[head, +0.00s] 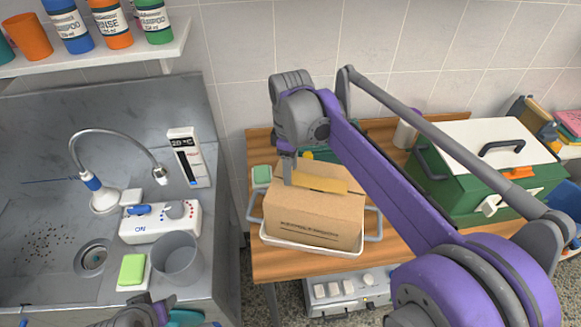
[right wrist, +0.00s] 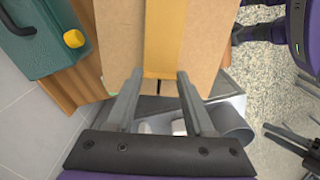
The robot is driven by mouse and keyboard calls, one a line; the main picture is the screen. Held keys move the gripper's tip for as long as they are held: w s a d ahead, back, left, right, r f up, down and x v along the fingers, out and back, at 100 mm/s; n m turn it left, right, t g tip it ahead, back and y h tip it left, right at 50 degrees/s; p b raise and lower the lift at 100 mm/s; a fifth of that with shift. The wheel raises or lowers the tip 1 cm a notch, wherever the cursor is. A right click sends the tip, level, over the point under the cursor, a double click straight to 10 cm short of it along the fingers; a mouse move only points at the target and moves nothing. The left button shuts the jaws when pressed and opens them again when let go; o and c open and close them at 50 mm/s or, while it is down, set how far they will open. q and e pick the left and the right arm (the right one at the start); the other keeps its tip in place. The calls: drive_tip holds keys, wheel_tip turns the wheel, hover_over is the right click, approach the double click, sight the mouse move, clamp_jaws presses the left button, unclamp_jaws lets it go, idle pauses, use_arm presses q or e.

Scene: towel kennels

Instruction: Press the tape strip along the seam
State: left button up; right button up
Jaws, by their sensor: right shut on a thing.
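A cardboard box (head: 310,215) stands in a white tray (head: 300,246) on the wooden table. The yellow-tan tape strip (head: 322,184) lies along the top of the box, and in the right wrist view the strip (right wrist: 165,35) runs between my fingers. A short dark line of the seam (right wrist: 159,86) shows past its near end.
A green case (head: 470,175) with a white lid stands right of the box. A green box with a yellow knob (right wrist: 73,38) is behind it. A metal sink (head: 60,220), a grey cup (head: 178,258) and a white control unit (head: 160,222) are at the left. A bottle shelf (head: 100,52) hangs above.

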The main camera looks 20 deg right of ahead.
use_arm(q)
drive_tip(key=shift+s+f, duration=0.2)
drive_tip(key=shift+f, duration=0.2)
use_arm(e)
drive_tip(key=shift+s+f, duration=0.1)
drive_tip(key=shift+f, duration=0.4)
idle(0.5)
idle(0.4)
drive_tip(key=o, duration=1.1)
use_arm(q)
drive_tip(key=shift+r, duration=0.15)
use_arm(e)
drive_tip(key=shift+r, duration=0.15)
drive_tip(key=shift+r+p, duration=0.9)
drive_tip(key=shift+r, duration=1.55)
use_arm(q)
drive_tip(key=w+r, duration=0.2)
drive_tip(key=r, duration=0.1)
drive_tip(key=shift+r, duration=0.1)
use_arm(e)
drive_tip(key=shift+f, duration=0.1)
use_arm(q)
drive_tip(key=shift+s, duration=0.1)
